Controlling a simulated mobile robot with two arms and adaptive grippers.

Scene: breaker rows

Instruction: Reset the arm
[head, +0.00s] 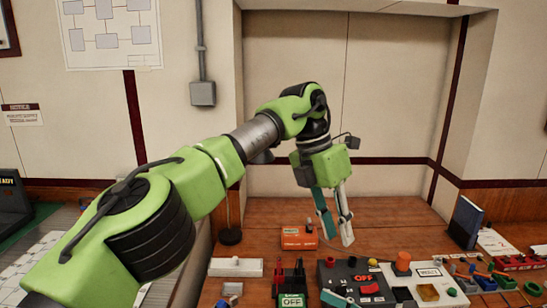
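My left arm comes in from the left and reaches over the wooden bench. Its green gripper (338,240) hangs in front of the recessed wall, fingers pointing down. One finger shows teal and the other white. A narrow gap runs between them down to the tips, and nothing is held. The fingers are above the bench, apart from the orange box (299,237) to their left. At the bottom edge a teal piece (334,298) is cut off; it may be a fingertip of my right gripper, but I cannot tell. No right arm shows clearly.
A dark blue book (466,222) stands at right. The bench's back middle is clear.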

